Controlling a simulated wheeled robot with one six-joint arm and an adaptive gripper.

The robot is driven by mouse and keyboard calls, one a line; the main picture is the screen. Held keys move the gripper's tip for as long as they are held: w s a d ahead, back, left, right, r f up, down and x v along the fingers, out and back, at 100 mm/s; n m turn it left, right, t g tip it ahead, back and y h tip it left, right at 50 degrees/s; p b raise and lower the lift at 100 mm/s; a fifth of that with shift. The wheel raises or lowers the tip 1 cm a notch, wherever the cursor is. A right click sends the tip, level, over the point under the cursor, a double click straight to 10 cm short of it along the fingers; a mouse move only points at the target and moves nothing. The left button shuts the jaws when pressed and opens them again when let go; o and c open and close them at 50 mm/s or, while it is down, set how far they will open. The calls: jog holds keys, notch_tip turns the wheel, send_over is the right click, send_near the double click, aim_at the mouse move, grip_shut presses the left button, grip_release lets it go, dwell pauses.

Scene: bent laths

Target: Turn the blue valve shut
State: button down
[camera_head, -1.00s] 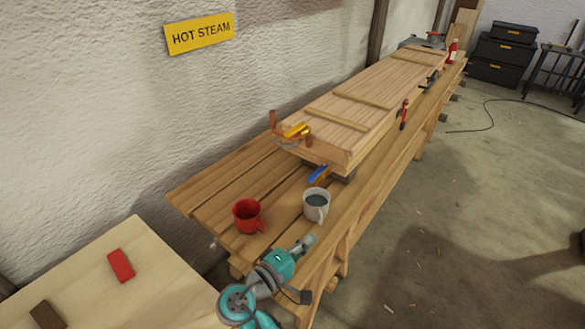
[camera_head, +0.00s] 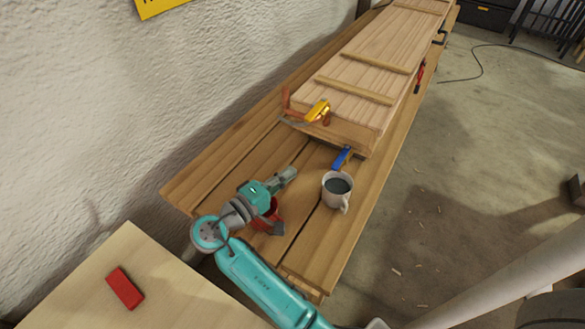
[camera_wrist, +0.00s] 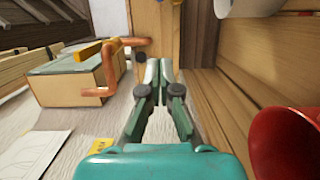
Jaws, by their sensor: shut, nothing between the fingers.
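The blue valve handle (camera_head: 342,158) sticks out at the near end of the long wooden box (camera_head: 362,90), low on its end face. A yellow handle (camera_head: 318,110) sits on the copper pipe (camera_head: 288,100) at the same end; it also shows in the wrist view (camera_wrist: 95,48). I cannot make out the blue handle in the wrist view. My gripper (camera_head: 291,173) is shut and empty above the bench, left of the blue handle and apart from it. Its closed fingers (camera_wrist: 158,70) show in the wrist view.
A white mug (camera_head: 337,190) of dark liquid stands just in front of the blue handle. A red mug (camera_head: 269,213) is partly hidden behind my arm. The bench (camera_head: 315,255) is clear at its near end. A red block (camera_head: 124,287) lies on the pale table at lower left.

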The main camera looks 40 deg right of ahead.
aim_at(341, 157)
jog(key=s+d, duration=0.3)
jog(key=d, duration=0.6)
jog(key=shift+d, duration=0.35)
jog(key=shift+t, duration=0.4)
